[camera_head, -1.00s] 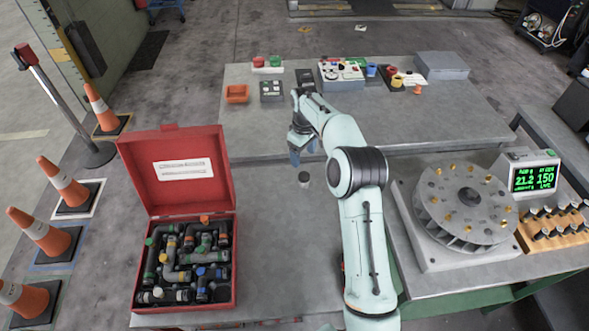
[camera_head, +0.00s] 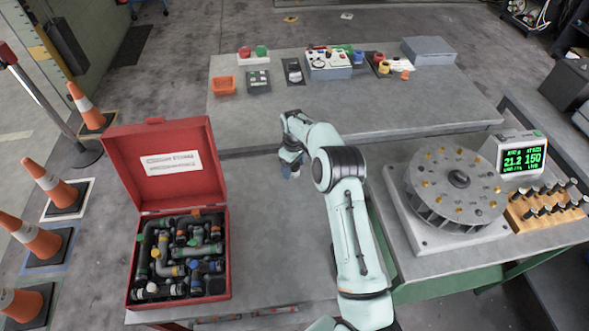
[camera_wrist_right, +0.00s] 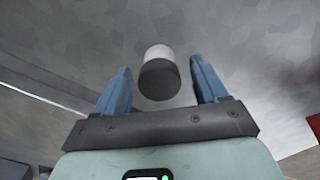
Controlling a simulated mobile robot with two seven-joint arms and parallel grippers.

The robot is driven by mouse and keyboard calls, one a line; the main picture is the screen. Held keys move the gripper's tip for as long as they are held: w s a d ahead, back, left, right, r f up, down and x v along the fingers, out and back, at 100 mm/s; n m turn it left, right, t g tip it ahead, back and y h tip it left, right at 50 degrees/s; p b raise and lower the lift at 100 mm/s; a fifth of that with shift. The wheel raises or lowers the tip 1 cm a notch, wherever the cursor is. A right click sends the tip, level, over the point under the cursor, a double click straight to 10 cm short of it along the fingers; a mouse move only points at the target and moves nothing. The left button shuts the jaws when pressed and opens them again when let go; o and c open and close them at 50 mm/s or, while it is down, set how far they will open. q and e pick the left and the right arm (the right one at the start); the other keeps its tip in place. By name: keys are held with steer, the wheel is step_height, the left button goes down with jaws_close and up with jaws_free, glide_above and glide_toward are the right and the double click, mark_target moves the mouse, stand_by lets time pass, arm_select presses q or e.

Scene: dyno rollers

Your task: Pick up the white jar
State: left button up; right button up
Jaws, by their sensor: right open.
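The white jar (camera_wrist_right: 158,53) shows in the right wrist view, with a pale body and a dark round end facing the camera. My right gripper (camera_wrist_right: 161,72) is open, with one blue finger on each side of the jar. A gap shows between the jar and each finger. In the head view my right gripper (camera_head: 290,168) points down low over the grey table, and it largely hides the jar there. My left gripper is in neither view.
An open red case (camera_head: 222,262) of pipe fittings stands left of my arm. A round finned rotor (camera_head: 455,185) and a green-lit display (camera_head: 522,160) stand at right. Small boxes and an orange tray (camera_head: 223,86) line the back table. Bare table lies around the gripper.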

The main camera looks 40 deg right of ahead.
steer(key=shift+f, duration=0.45)
steer(key=c, duration=1.2)
steer(key=shift+o, duration=0.2)
steer(key=shift+r, duration=0.1)
